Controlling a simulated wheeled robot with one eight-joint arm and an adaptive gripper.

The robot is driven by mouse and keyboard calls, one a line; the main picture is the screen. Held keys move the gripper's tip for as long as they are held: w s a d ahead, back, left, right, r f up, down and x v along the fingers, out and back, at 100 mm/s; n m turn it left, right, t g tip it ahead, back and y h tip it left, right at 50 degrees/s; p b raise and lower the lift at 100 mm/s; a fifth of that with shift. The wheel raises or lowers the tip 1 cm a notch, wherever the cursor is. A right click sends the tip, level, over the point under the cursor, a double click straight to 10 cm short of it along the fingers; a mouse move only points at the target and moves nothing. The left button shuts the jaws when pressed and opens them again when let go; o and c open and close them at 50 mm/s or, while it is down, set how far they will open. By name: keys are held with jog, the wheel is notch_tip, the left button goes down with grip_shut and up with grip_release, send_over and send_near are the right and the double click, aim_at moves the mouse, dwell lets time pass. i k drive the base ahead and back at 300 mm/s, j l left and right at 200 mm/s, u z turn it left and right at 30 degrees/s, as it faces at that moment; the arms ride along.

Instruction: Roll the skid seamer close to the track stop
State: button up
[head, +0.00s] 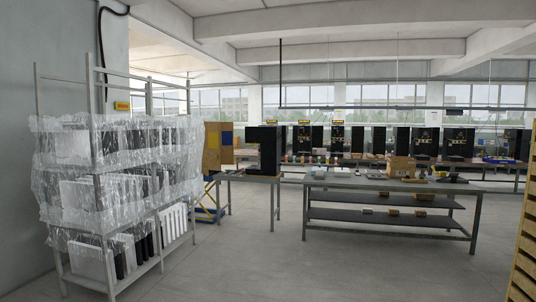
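I cannot make out a skid seamer or a track stop with certainty in the head view. My gripper is not in view. Several black upright units stand in a row along the far benches, one of them a tall black unit (317,139); they are too small to tell what each is. A larger black box (264,150) stands on a small metal table (245,178) left of centre.
A metal rack (102,215) wrapped in clear plastic stands at the left. A workbench (390,185) with two lower shelves and a cardboard box (401,167) is right of centre. A slatted wooden thing (525,250) cuts in at the right edge. The foreground floor (290,270) is clear.

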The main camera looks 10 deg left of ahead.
aim_at(267, 139)
jog(key=i+j+u, duration=0.3)
jog(key=i, duration=0.65)
jog(key=i+u, duration=0.3)
jog(key=i, duration=4.7)
jog(key=i+z, duration=0.2)
jog(key=i, duration=0.35)
jog(key=i+j+z, duration=0.2)
jog(key=i, duration=0.3)
jog(key=i+j+z, duration=0.2)
jog(key=i, duration=0.3)
jog(key=i+j+z, duration=0.2)
jog(key=i, duration=0.2)
jog(key=i+j+z, duration=0.2)
jog(key=i, duration=0.2)
jog(key=i+j+z, duration=0.2)
jog(key=i, duration=0.15)
jog(key=i+l, duration=0.05)
jog(key=l, duration=0.05)
